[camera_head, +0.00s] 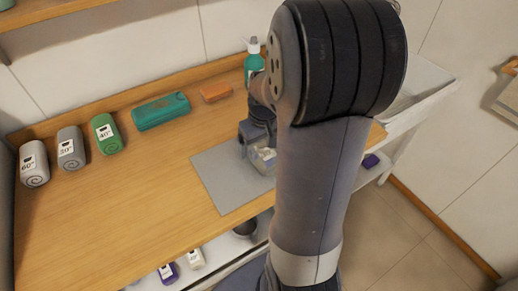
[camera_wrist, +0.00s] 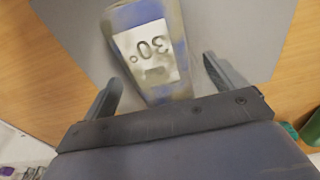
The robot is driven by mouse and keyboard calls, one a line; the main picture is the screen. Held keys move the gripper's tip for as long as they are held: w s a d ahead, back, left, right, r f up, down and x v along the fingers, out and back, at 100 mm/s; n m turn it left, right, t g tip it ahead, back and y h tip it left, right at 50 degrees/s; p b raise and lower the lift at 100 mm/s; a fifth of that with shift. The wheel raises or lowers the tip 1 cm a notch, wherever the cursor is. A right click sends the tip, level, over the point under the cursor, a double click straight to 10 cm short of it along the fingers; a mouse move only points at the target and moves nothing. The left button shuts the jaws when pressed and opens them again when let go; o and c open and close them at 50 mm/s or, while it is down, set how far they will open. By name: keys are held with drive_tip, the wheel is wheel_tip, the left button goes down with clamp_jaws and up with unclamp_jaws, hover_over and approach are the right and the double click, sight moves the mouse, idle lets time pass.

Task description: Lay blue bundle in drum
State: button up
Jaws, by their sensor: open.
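The blue bundle (camera_wrist: 181,47) is a roll striped blue and grey-beige with a white "30°" label, lying on a grey mat (camera_wrist: 240,25). In the head view the bundle (camera_head: 264,160) shows only partly below my gripper (camera_head: 256,146). In the wrist view my gripper (camera_wrist: 163,73) is open, its two fingers apart on either side of the bundle's near end, with gaps visible. I cannot make out a drum for certain; a dark round vessel (camera_head: 245,229) shows below the worktop's front edge.
Rolls labelled 60° (camera_head: 34,164), 50° (camera_head: 71,150) and green 40° (camera_head: 106,135) stand at the left. A teal case (camera_head: 161,111), an orange block (camera_head: 216,92) and a teal bottle (camera_head: 254,66) line the back. The worktop's front left is clear.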

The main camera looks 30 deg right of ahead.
drive_tip(key=shift+w+f, duration=0.15)
drive_tip(key=shift+f, duration=1.3)
drive_tip(key=c, duration=1.3)
